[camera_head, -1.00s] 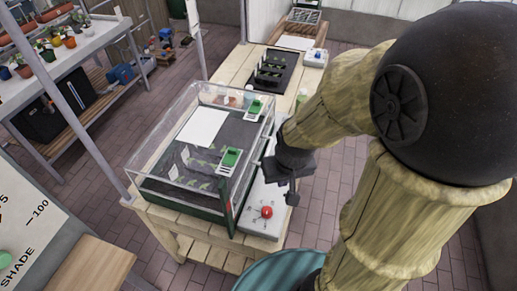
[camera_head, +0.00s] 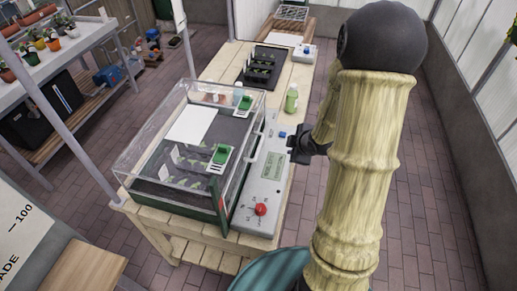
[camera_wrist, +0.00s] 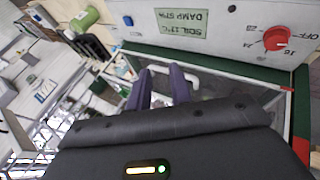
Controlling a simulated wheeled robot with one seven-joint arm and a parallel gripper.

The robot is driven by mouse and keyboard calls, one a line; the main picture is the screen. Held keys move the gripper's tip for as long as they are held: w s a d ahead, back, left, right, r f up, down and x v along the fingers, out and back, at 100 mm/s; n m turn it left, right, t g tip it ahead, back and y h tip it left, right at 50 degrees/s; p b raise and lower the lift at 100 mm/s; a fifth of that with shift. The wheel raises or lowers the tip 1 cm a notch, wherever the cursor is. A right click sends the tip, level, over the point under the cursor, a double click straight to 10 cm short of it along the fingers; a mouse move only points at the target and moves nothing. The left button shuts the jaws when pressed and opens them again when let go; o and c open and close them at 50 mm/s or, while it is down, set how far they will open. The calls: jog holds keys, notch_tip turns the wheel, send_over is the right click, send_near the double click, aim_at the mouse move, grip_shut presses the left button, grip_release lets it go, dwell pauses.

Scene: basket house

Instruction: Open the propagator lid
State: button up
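The propagator (camera_head: 222,203) stands on the wooden bench with its clear lid (camera_head: 150,150) down over trays of seedlings. The lid has green-and-white vents (camera_head: 221,154) on top. In the wrist view, my gripper's two dark purple fingers (camera_wrist: 161,84) are apart. A pale handle-like bar (camera_wrist: 192,80) shows by the fingertips, in front of the clear wall. I cannot tell whether the bar lies between the fingers. The gripper body hides part of the propagator.
The control panel (camera_head: 262,185) has a red knob (camera_head: 261,209), also seen in the wrist view (camera_wrist: 276,39). A green bottle (camera_head: 291,98) stands behind my gripper on the bench. A black seedling tray (camera_head: 262,66) lies farther back. Brick floor (camera_head: 432,190) is clear at right.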

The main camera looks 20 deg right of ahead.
notch_tip(320, 180, down, 7)
jog(key=s+d+n+t+y+b, duration=0.2)
jog(key=n+t+y, duration=0.3)
jog(key=n+y, duration=0.4)
jog(key=n, duration=0.4)
jog(key=shift+s+d, duration=0.15)
jog(key=shift+d, duration=0.15)
jog(key=shift+r, duration=0.1)
jog(key=p, duration=0.5)
send_near(259, 145)
jog(key=x, duration=1)
jog(key=shift+f, duration=0.35)
grip_shut()
